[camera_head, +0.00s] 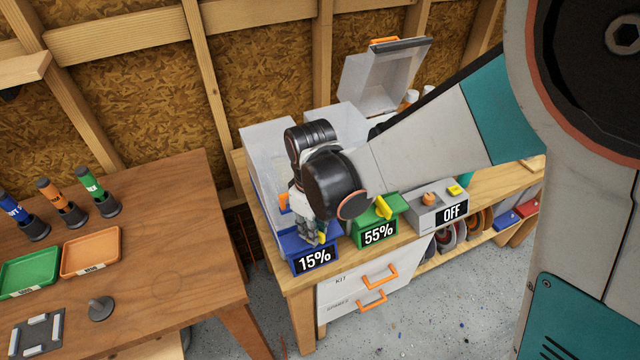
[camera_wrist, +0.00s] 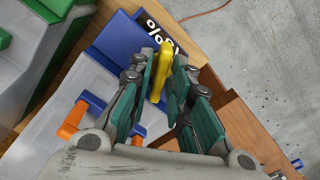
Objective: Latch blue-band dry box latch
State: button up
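The blue-band dry box (camera_head: 262,165) is a clear bin with a blue front marked 15% (camera_head: 315,260), at the left end of the bench. Its yellow latch (camera_head: 321,238) shows low at the front, partly behind my gripper (camera_head: 312,232). In the wrist view, the yellow latch (camera_wrist: 161,75) lies between the teal-padded fingertips of my gripper (camera_wrist: 164,85), one on each side. The gap is narrow, and I cannot tell whether both pads touch it. The box's blue front (camera_wrist: 122,45) and an orange clip (camera_wrist: 73,118) also show there.
The green-band 55% box (camera_head: 378,233) with its own yellow latch (camera_head: 384,207) stands close on the right. A raised clear lid (camera_head: 380,80) stands behind. A wooden table (camera_head: 170,240) with trays is at left, across a gap.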

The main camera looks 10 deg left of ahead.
jog(key=shift+c, duration=0.3)
grip_shut()
jog(key=shift+m+b, duration=0.8)
jog(key=shift+m, duration=2.2)
jog(key=shift+o, duration=0.3)
grip_release()
